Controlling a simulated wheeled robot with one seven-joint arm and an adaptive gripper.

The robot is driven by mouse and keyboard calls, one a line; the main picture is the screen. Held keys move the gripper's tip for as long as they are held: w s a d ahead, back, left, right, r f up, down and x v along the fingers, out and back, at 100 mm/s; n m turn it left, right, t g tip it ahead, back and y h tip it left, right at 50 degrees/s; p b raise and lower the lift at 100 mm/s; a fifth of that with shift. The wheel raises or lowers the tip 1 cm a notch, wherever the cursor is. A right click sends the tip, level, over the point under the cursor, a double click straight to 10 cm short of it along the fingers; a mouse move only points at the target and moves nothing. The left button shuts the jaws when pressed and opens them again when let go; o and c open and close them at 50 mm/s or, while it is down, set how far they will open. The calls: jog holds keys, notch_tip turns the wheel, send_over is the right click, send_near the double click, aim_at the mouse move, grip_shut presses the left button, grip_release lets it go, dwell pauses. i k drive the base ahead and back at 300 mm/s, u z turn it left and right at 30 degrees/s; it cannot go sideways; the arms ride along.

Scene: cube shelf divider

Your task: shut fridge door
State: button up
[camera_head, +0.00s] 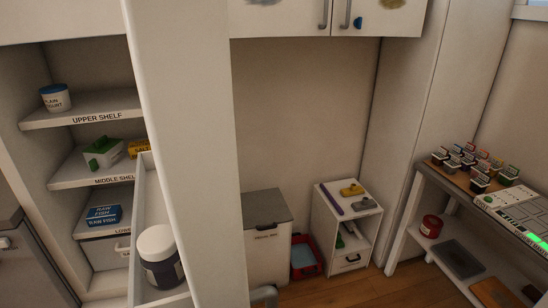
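The fridge stands open at the left, with labelled shelves inside. Its white door (188,120) juts out toward me, seen nearly edge-on. A rack (146,210) on the door's inner side holds a dark jar with a white lid (160,258). A grey curved piece (264,294) shows beside the door at the bottom edge; I cannot tell whether it is the door's handle. The upper shelf (95,108) holds a yogurt tub (56,98), the middle shelf (75,170) a green-and-white box (103,152) and a yellow pack (139,148). Blue raw fish packs (103,215) sit lower. My gripper is not in view.
Right of the door stand a lidded bin (265,240), a red crate (304,257) and a small white cabinet (345,225). A bench (440,180) with several small jars is at the right. Some wooden floor (350,290) is bare in front of the cabinet.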

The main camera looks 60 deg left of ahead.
aim_at(188, 182)
jog(key=i, duration=0.65)
jog(key=u, duration=3.55)
jog(key=k, duration=1.15)
jog(key=z, duration=0.35)
jog(key=i, duration=0.35)
jog(key=z, duration=0.05)
